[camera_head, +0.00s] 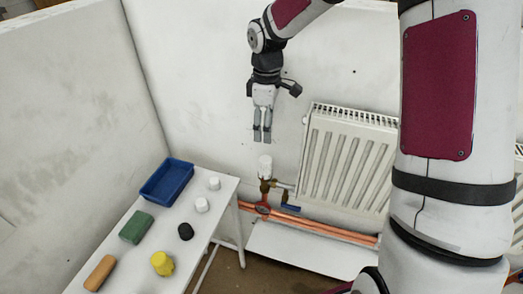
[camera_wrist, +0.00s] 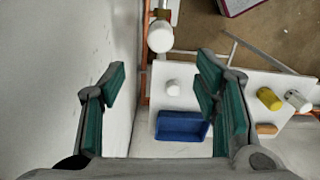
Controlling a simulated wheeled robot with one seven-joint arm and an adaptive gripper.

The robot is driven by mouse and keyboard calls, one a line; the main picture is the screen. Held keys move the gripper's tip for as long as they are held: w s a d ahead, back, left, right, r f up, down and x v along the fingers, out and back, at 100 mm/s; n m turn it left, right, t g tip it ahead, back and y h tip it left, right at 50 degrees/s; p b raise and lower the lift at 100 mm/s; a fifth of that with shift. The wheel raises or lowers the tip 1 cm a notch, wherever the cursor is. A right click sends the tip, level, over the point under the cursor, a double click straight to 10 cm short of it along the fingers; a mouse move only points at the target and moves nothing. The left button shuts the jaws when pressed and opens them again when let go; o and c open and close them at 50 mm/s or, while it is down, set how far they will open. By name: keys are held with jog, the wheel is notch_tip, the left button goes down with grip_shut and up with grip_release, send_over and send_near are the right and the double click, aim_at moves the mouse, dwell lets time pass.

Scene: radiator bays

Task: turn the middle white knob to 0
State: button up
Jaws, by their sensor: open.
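A white valve knob (camera_head: 265,163) stands upright on a brass valve at the left end of the white radiator. My gripper (camera_head: 262,136) points down above this knob and appears apart from it. In the wrist view the white knob (camera_wrist: 160,37) is seen beyond the fingertips. My gripper (camera_wrist: 162,78) is open there, with a wide empty gap between its green-padded fingers. Only one mounted white knob shows clearly, so I cannot tell whether it is the middle one. Its number marks are too small to read.
A white bench (camera_head: 226,200) at left holds a blue tray (camera_head: 167,181), two white pieces (camera_head: 202,205), a black piece (camera_head: 186,231), a yellow piece (camera_head: 162,263), a green block (camera_head: 136,227) and an orange piece (camera_head: 100,273). The radiator (camera_head: 350,160) and copper pipes (camera_head: 325,228) are near the knob.

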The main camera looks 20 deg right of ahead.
aim_at(266, 158)
notch_tip(266, 158, down, 14)
jog(key=shift+r+p, duration=0.2)
jog(key=shift+p, duration=0.2)
jog(key=c, duration=1.2)
